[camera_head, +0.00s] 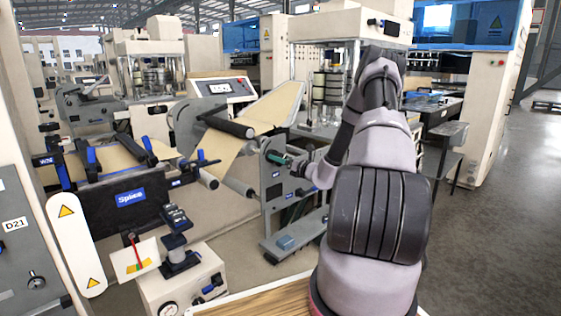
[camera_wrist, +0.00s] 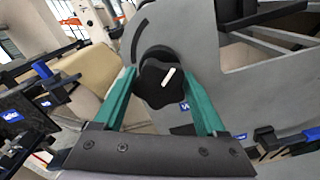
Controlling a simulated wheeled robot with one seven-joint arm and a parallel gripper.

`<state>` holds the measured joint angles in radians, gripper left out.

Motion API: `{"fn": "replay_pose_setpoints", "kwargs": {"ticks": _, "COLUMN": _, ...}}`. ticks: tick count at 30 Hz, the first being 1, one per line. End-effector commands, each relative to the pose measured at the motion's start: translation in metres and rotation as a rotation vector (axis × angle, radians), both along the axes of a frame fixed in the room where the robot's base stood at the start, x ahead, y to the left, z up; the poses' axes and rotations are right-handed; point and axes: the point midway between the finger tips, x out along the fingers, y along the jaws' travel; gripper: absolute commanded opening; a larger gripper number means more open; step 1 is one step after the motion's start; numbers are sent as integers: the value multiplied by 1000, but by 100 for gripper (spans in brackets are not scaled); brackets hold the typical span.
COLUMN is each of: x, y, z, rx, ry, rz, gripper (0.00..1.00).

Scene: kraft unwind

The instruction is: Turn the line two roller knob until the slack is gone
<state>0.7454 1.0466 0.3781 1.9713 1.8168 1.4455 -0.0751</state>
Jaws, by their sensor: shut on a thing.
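A black lobed knob (camera_wrist: 160,82) with a white mark sits on a grey side plate (camera_wrist: 225,90) in the wrist view. My gripper (camera_wrist: 166,85) has green fingers on both sides of the knob and is shut on it. In the head view my gripper (camera_head: 283,160) reaches the grey roller stand, and the knob is hidden there. The kraft web (camera_head: 222,145) runs down from the upper right over dark and grey rollers. Its lower run sags out of clear view, so I cannot tell how much slack there is.
A black panel marked Splice (camera_head: 130,198) stands at the left with blue-handled clamps. A beige box (camera_head: 185,285) with a gauge and a small card with a red pointer (camera_head: 135,258) are in front. Open floor lies at the right.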

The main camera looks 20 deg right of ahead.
Motion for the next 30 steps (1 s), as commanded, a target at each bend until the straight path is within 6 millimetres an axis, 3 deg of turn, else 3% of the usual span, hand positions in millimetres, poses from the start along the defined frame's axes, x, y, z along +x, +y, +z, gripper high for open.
{"fn": "replay_pose_setpoints", "kwargs": {"ticks": 4, "x": 0, "y": 0, "z": 0, "rx": 1, "ry": 0, "rz": -1, "gripper": 18}}
{"fn": "replay_pose_setpoints", "kwargs": {"ticks": 5, "x": 0, "y": 0, "z": 0, "rx": 1, "ry": 0, "rz": -1, "gripper": 77}}
{"fn": "replay_pose_setpoints", "kwargs": {"ticks": 6, "x": 0, "y": -1, "z": 0, "rx": 0, "ry": 0, "rz": -1, "gripper": 93}}
{"fn": "replay_pose_setpoints", "kwargs": {"ticks": 7, "x": 0, "y": -1, "z": 0, "rx": 0, "ry": 0, "rz": -1, "gripper": 100}}
{"fn": "replay_pose_setpoints", "kwargs": {"ticks": 17, "x": -6, "y": -3, "z": 0, "rx": -1, "ry": 0, "rz": -2, "gripper": 100}}
{"fn": "replay_pose_setpoints", "kwargs": {"ticks": 30, "x": -55, "y": -21, "z": 0, "rx": -2, "ry": -1, "rz": -2, "gripper": 100}}
